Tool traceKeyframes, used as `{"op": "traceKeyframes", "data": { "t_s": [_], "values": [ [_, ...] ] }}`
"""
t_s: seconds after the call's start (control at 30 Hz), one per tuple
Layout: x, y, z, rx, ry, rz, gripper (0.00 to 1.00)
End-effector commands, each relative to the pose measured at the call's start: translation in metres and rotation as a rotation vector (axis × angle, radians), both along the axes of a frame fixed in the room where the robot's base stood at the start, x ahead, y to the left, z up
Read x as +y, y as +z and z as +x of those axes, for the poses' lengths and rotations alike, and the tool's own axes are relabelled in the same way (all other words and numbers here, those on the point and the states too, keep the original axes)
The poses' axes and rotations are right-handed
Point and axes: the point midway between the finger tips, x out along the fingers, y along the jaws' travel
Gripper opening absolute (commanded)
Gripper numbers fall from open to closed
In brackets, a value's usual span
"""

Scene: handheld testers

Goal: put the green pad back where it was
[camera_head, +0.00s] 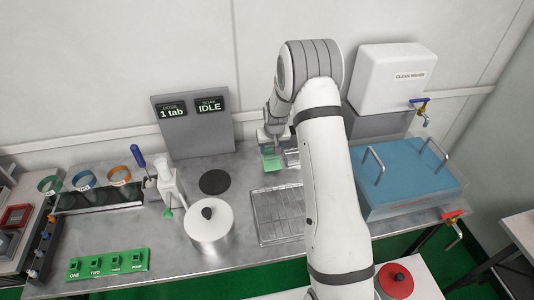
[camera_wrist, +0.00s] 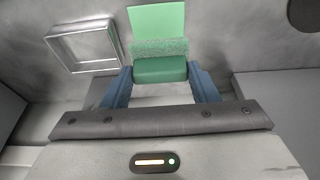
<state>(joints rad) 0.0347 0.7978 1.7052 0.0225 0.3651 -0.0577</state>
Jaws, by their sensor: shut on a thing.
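The green pad (camera_wrist: 159,70) is between the two blue fingers of my gripper (camera_wrist: 160,82) in the wrist view. It has a darker green body and a rough, paler green layer on its far side. The fingers are shut on its sides. Just beyond it is a flat light green rectangle (camera_wrist: 157,20), partly covered by the pad. In the head view my gripper (camera_head: 270,146) is low at the back of the steel counter, with green (camera_head: 271,161) showing under it. I cannot tell whether the pad touches the surface.
An empty clear square holder (camera_wrist: 83,47) is close beside the pad; it also shows in the head view (camera_head: 292,158). A wire rack (camera_head: 278,215), lidded pot (camera_head: 208,222), dark round disc (camera_head: 214,181) and blue-lidded bath (camera_head: 405,170) stand around. A grey display panel (camera_head: 195,130) is behind left.

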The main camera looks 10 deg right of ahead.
Motion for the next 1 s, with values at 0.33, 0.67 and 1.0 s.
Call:
{"op": "traceKeyframes", "data": {
  "t_s": [0.33, 0.67, 1.0],
  "values": [
    [-0.001, -0.031, 0.000, 0.000, 0.000, 0.000, 0.32],
    [-0.001, -0.034, 0.000, 0.001, -0.001, 0.000, 0.60],
    [-0.001, -0.033, -0.001, 0.001, -0.002, 0.001, 0.75]
  ]
}}
